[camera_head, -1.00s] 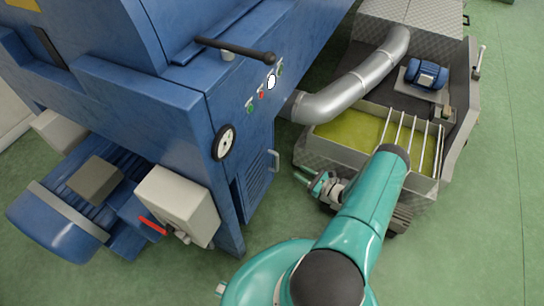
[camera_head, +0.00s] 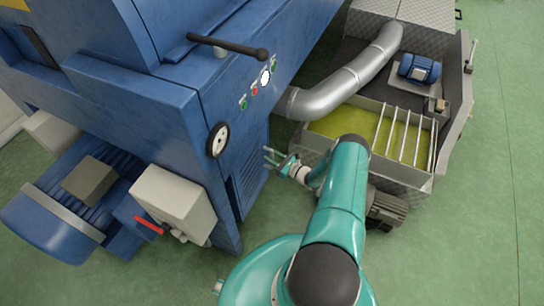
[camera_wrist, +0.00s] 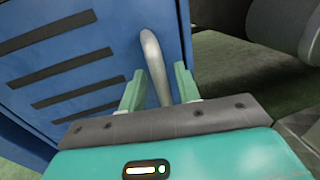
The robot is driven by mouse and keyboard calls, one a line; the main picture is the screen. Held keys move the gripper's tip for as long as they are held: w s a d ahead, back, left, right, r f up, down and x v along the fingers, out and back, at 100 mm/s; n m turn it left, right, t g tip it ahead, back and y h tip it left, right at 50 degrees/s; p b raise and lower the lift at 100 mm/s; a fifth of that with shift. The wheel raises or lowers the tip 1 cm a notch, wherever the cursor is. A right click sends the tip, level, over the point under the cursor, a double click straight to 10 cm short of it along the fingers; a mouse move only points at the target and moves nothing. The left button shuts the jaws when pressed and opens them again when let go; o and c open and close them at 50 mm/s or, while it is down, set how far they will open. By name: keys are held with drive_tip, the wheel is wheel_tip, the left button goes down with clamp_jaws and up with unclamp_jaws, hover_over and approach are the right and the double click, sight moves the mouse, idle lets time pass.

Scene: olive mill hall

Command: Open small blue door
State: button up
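The small blue door (camera_head: 250,182) with dark louvre slots is low on the side of the blue machine in the head view. It looks closed there. In the wrist view the slotted door (camera_wrist: 85,55) fills the left side, with a grey bar handle (camera_wrist: 153,58) near its right edge. My gripper (camera_head: 268,156) is at the door's right edge in the head view, where it covers the handle. In the wrist view my gripper (camera_wrist: 158,80) is open, its two green fingers on either side of the handle. Gaps show between handle and fingers.
A round gauge (camera_head: 218,140) and a dark lever (camera_head: 228,46) sit on the machine. Green floor is free in front of the door.

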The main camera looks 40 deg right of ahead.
drive_tip(key=shift+w, duration=0.25)
clamp_jaws()
drive_tip(key=shift+s, duration=0.1)
